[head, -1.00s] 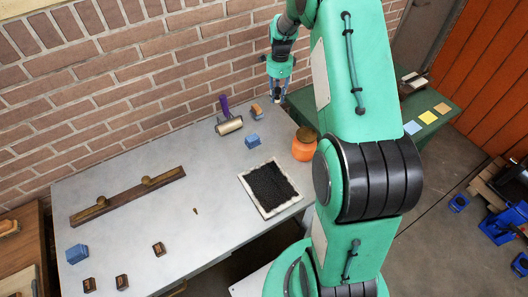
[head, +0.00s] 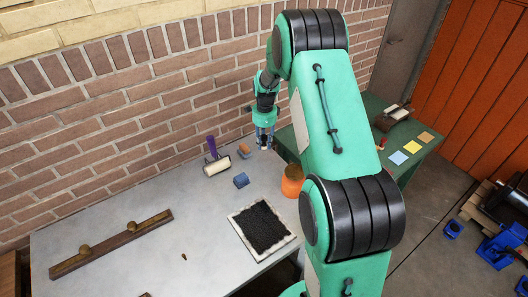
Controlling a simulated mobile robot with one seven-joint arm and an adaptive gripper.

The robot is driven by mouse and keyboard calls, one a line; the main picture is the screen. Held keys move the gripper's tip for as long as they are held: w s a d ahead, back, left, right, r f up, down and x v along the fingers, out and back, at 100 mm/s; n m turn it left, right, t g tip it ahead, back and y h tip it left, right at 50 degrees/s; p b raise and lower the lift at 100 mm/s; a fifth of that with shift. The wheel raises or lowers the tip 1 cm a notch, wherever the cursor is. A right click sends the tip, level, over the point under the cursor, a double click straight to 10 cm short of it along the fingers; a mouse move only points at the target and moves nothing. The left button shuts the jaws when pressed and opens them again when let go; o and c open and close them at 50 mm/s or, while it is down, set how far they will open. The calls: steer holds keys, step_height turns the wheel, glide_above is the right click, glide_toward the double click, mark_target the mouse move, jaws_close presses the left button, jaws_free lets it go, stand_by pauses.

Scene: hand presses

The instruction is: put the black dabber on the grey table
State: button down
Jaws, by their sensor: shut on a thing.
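My gripper (head: 264,141) points down at the far right corner of the grey table (head: 140,260), beside the brick wall. It is shut on a small dark thing, which looks like the black dabber; the fingers hide most of it. I cannot tell whether the dabber touches the table or hangs just above it. The table top is light grey and runs from the wall toward the lower left.
Close to my gripper lie a purple-handled roller (head: 216,164), an orange-brown block (head: 244,151) and a blue block (head: 241,181). An orange jar (head: 292,182) and a framed black pad (head: 262,228) are nearer. A wooden bar (head: 110,246) lies left; mid-table is mostly clear. A green table (head: 420,152) stands right.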

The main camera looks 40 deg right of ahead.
mark_target(264, 136)
steer(key=shift+f+b, duration=0.55)
steer(key=shift+f, duration=1.95)
steer(key=shift+f, duration=0.15)
steer(key=c, duration=1.4)
jaws_free()
steer(key=shift+c, duration=0.2)
step_height(264, 136, up, 12)
steer(key=shift+d+r+p, duration=0.1)
steer(key=shift+r+p, duration=0.05)
steer(key=shift+p, duration=1.1)
steer(key=shift+r, duration=0.1)
